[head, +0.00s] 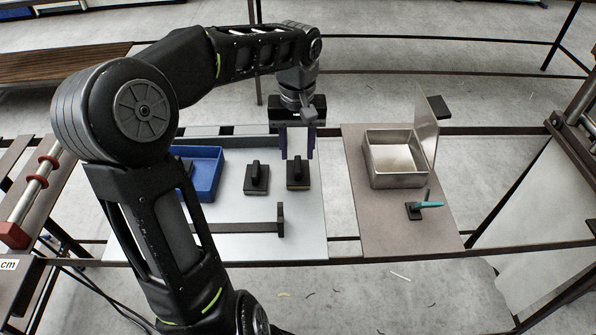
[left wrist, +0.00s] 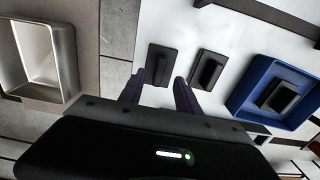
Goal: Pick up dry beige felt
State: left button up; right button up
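A dark felt block with a black handle and a thin beige edge (head: 298,186) lies on the light board; I take it as the beige felt. It also shows in the left wrist view (left wrist: 160,66), just beyond the fingertips. My left gripper (head: 297,155) is open and empty, its two fingers apart, behind and above this block in the head view. In the left wrist view the fingers (left wrist: 159,82) point toward the block, with nothing between them. Whether the felt is dry cannot be seen. My right gripper is not in view.
A similar dark block (head: 256,188) lies just left of the felt. A blue tray (head: 211,155) with another dark block stands farther left. A dark bar (head: 240,228) lies in front. An open metal box (head: 396,180) and a teal-handled tool (head: 432,204) are right.

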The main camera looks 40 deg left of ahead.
aim_at(298, 163)
pick_arm(q)
jog(key=shift+f, duration=0.1)
notch_tip(298, 163, down, 5)
jog(key=shift+w+p, duration=0.1)
jog(key=shift+p, duration=0.6)
jog(key=shift+c, duration=0.6)
grip_shut()
